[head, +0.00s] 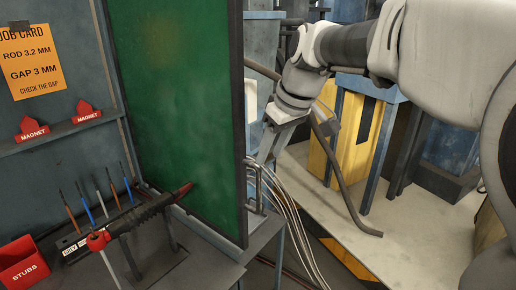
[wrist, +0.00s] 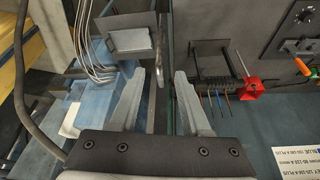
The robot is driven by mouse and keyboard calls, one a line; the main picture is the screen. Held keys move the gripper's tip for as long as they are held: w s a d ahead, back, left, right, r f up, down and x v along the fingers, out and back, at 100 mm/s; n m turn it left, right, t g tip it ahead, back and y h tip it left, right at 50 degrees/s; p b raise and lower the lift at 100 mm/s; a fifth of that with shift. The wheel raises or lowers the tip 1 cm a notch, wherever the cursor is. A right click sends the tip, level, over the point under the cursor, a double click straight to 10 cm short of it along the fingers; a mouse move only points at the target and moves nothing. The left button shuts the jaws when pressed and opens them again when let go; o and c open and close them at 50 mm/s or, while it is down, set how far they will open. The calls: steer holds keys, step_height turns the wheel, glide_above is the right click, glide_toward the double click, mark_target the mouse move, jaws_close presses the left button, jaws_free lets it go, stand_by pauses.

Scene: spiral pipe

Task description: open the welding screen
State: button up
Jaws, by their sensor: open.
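The welding screen (head: 185,100) is a tall green panel in a dark frame, standing at the left-centre of the head view. A grey metal handle (head: 256,186) sits low on its right edge. My gripper (head: 268,150) is open and empty, pointing down beside that edge, just above the handle. In the wrist view the fingers of my gripper (wrist: 160,73) are spread apart. The screen's narrow edge (wrist: 171,60) runs between them, with a thin metal piece, seemingly the handle (wrist: 159,62), near the fingertips. I cannot tell whether the fingers touch anything.
A torch-like holder (head: 140,215), several rods and a red stubs bin (head: 22,262) are on the bench left of the screen. Cables (head: 290,225) hang right of the handle.

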mark_target(260, 176)
steer(key=x, duration=1)
steer(key=shift+w+a+f, duration=0.15)
steer(key=shift+f, duration=0.2)
jaws_close()
stand_by(0.8)
